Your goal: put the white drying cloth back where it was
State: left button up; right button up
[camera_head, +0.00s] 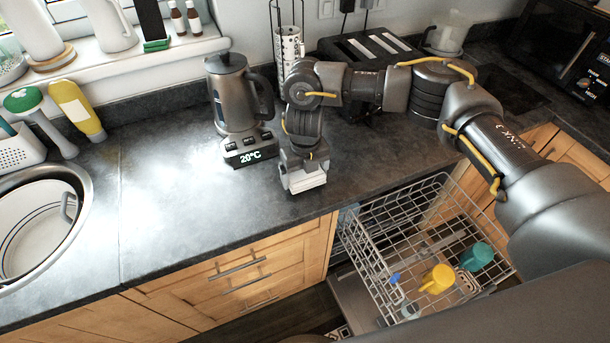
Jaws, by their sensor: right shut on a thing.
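My right gripper (303,186) points down over the dark worktop, just right of the kettle and close to the worktop's front edge. It is shut on a pale thing at its lower end, which looks like the white drying cloth. The fingertips and the cloth's outline are hard to make out, and I cannot tell whether it touches the worktop. No other white cloth is clearly visible. My left gripper is out of view.
A grey kettle (237,95) stands on its base left of my right gripper. A toaster (372,48) is behind. The pulled-out dishwasher rack (370,243) holds a yellow cup (437,279) and a teal cup (477,257). A round sink (78,180) is at left; worktop between is clear.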

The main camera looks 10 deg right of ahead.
jog(key=shift+f, duration=0.85)
jog(key=shift+f, duration=0.1)
jog(key=o, duration=0.8)
jog(key=shift+c, duration=0.2)
jog(key=shift+w+r, duration=0.1)
jog(key=shift+r, duration=0.35)
notch_tip(320, 180, up, 11)
jog(key=b, duration=0.2)
jog(key=shift+r, duration=0.2)
